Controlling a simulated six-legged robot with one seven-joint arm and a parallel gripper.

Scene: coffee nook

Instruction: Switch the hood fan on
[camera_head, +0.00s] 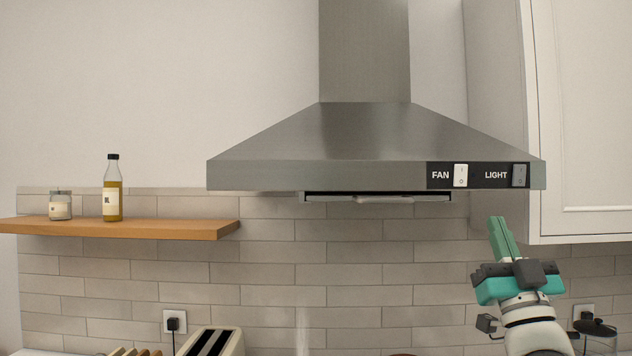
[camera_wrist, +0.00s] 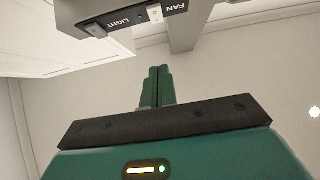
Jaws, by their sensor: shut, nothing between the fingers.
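The steel range hood (camera_head: 300,172) hangs on the wall in the head view. A black panel at its front right edge carries a white rocker switch (camera_head: 460,175) beside the word FAN and a grey switch (camera_head: 519,175) beside the word LIGHT. My gripper (camera_head: 497,222) is below and apart from the panel, pointing up, with its green fingers shut and empty. In the wrist view the fingers (camera_wrist: 158,70) point up toward the hood, and the white fan switch (camera_wrist: 155,13) shows at the top. I cannot tell which way the fan switch is tipped.
A white cabinet (camera_head: 585,110) stands right of the hood. A wooden shelf (camera_head: 120,229) at left holds a jar (camera_head: 60,206) and an oil bottle (camera_head: 112,190). A toaster (camera_head: 212,343) and a glass press (camera_head: 597,340) stand below. The space between gripper and panel is clear.

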